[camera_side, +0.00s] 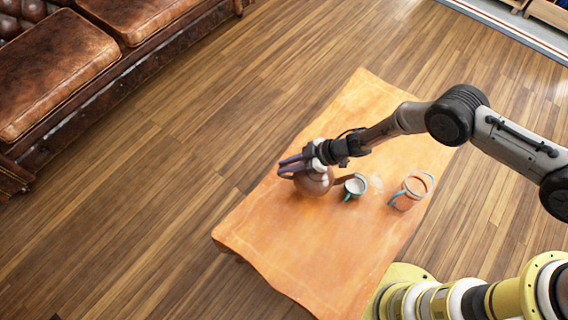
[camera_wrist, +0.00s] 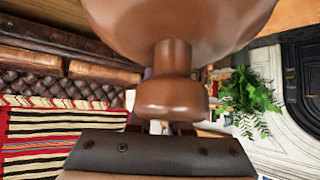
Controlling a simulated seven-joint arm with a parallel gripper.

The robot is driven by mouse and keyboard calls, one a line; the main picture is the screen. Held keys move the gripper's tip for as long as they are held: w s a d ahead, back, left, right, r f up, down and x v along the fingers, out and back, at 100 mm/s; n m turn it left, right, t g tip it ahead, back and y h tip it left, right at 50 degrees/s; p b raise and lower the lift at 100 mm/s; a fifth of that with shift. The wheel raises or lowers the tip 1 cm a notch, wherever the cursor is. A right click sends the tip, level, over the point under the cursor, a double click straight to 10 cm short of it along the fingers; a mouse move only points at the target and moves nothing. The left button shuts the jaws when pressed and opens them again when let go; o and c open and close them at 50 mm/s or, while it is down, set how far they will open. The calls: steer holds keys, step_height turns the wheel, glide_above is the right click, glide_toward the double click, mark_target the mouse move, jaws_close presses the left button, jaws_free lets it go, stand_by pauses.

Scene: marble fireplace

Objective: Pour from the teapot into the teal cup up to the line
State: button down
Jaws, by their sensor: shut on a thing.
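The brown, round teapot (camera_side: 314,184) is at the left of the cups in the side view, with its spout pointing right toward the teal cup. My gripper (camera_side: 300,165) is shut on the teapot from above. In the wrist view the teapot's brown body (camera_wrist: 190,22) and a knobbed stem fill the top middle, in front of my gripper (camera_wrist: 160,128), and mostly hide the fingers. I cannot tell whether the teapot touches the table. The teal cup (camera_side: 350,195) stands upright close to the right of the spout, pale inside. Its line and level are too small to see.
An orange-brown vessel with a pale blue handle (camera_side: 405,197) stands farther right on the orange-covered table (camera_side: 300,250). A faint pale patch lies between it and the teal cup. The table's front left is clear. A brown leather sofa (camera_side: 60,70) is at upper left.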

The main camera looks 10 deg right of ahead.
steer(key=shift+d+r+y, duration=0.4)
steer(key=shift+r+y, duration=0.05)
steer(key=shift+r, duration=0.2)
steer(key=shift+d+r+y, duration=0.35)
steer(key=shift+r+y, duration=0.1)
steer(key=shift+r, duration=0.15)
steer(key=shift+s+d+r+t+y, duration=0.15)
steer(key=shift+d+r+y, duration=0.2)
steer(key=shift+r, duration=0.3)
steer(key=shift+d+r+t+y, duration=0.1)
steer(key=shift+r+t+y, duration=0.05)
steer(key=shift+r+y, duration=0.4)
steer(key=shift+d+r, duration=0.15)
steer(key=shift+r, duration=0.15)
steer(key=shift+s+d+r+y, duration=0.15)
steer(key=shift+d+r+y, duration=0.3)
steer(key=shift+r, duration=0.3)
steer(key=shift+s+d+r+y, duration=0.1)
steer(key=shift+d+r+y, duration=0.25)
steer(key=shift+d+r, duration=0.25)
stand_by(1.7)
steer(key=shift+a, duration=0.15)
